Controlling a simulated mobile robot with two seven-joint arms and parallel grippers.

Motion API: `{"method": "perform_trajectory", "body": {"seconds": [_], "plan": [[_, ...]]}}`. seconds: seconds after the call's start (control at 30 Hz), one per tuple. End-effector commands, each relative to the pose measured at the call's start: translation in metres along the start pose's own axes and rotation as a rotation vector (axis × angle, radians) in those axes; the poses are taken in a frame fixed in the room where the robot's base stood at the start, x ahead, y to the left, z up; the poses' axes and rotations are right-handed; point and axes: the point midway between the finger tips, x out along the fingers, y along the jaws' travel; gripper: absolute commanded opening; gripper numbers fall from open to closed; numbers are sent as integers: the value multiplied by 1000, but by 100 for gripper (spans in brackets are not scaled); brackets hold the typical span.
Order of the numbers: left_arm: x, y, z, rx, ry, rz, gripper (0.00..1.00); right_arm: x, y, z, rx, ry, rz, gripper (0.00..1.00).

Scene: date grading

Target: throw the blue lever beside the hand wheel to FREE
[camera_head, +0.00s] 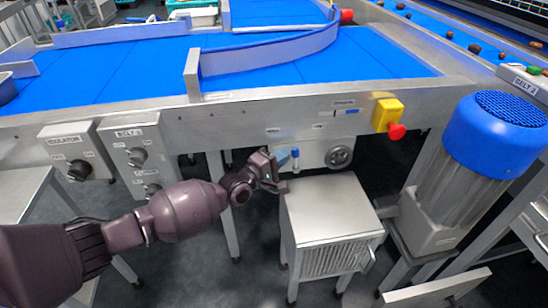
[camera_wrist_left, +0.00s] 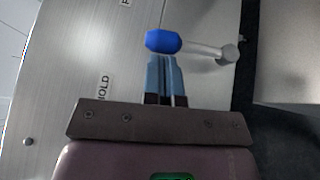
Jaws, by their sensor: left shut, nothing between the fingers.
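The blue lever has a blue knob (camera_head: 295,152) on a pale metal stem. It stands on the steel panel left of the grey hand wheel (camera_head: 339,156), knob up, roughly upright. In the left wrist view the knob (camera_wrist_left: 163,41) is at the left end of the stem, and the round pivot (camera_wrist_left: 228,54) is at the right. My left gripper (camera_head: 284,158) is shut and empty, just left of the lever. In the left wrist view its fingertips (camera_wrist_left: 166,58) are right at the knob; I cannot tell whether they touch. The HOLD label (camera_wrist_left: 104,87) lies on the gripper's side of the knob.
A yellow box with a red button (camera_head: 389,118) is right of the wheel. A steel cabinet (camera_head: 328,210) stands below the panel. A big blue-capped motor (camera_head: 490,140) stands at the right. Switch boxes (camera_head: 132,145) are at the left. Blue belts (camera_head: 130,65) run above.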

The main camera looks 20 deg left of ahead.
Motion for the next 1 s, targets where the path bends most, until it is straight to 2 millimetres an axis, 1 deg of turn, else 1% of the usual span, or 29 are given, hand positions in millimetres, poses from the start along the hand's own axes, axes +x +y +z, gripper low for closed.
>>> {"method": "perform_trajectory", "body": {"seconds": [0.13, 0.33, 0.57, 0.73, 0.9, 1.0], "plan": [[0, 0, 0, 1, 0, 0, 0, 1, 0, 5, 1, -12, -1, 72], [0, 0, 0, 1, 0, -1, 0, 0, 0, 6, 1, -13, -1, 72], [5, 8, 2, 26, 0, -32, 0, -3, 2, -6, 13, 7, 4, 72], [13, 18, 7, 78, 0, -104, 0, -8, 6, -15, 42, 15, 10, 72], [23, 26, 13, 147, 1, -212, 0, -14, 9, -12, 84, -4, 17, 72], [29, 26, 17, 188, 1, -281, 0, -20, 11, -6, 107, -25, 21, 72]]}}
